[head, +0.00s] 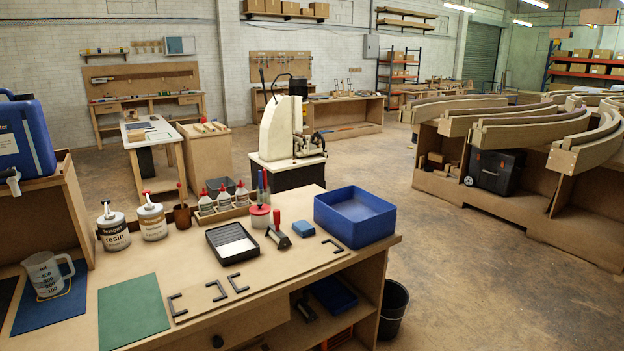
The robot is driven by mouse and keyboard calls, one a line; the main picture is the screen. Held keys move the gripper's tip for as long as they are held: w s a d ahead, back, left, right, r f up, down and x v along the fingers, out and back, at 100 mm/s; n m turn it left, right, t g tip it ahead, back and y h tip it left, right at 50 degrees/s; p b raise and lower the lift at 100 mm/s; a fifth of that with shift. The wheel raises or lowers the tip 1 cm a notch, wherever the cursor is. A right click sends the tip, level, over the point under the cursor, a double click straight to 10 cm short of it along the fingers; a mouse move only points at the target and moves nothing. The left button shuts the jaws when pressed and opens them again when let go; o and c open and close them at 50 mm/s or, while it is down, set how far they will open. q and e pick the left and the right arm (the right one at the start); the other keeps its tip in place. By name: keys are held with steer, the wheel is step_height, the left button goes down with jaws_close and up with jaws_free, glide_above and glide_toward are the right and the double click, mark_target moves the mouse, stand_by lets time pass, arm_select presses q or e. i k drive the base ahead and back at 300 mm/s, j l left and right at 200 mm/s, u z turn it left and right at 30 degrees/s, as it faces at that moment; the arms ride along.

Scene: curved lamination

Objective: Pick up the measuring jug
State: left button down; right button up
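The measuring jug (47,275) is a clear, whitish jug with dark graduation marks. It stands upright on a blue mat (62,306) at the left end of the workbench in the head view. Its handle is on its right side, and its inside looks empty, though I cannot be sure. Neither of my grippers shows in the head view. Nothing is touching the jug that I can see.
A green mat (132,310) lies right of the jug. Resin (113,228) and a second pump tin (151,220) stand behind. A blue drum (25,137) sits on a raised shelf at left. A black tray (231,243) and blue bin (354,215) lie farther right.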

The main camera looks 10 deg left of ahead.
mark_target(43, 270)
steer(key=u, duration=1.2)
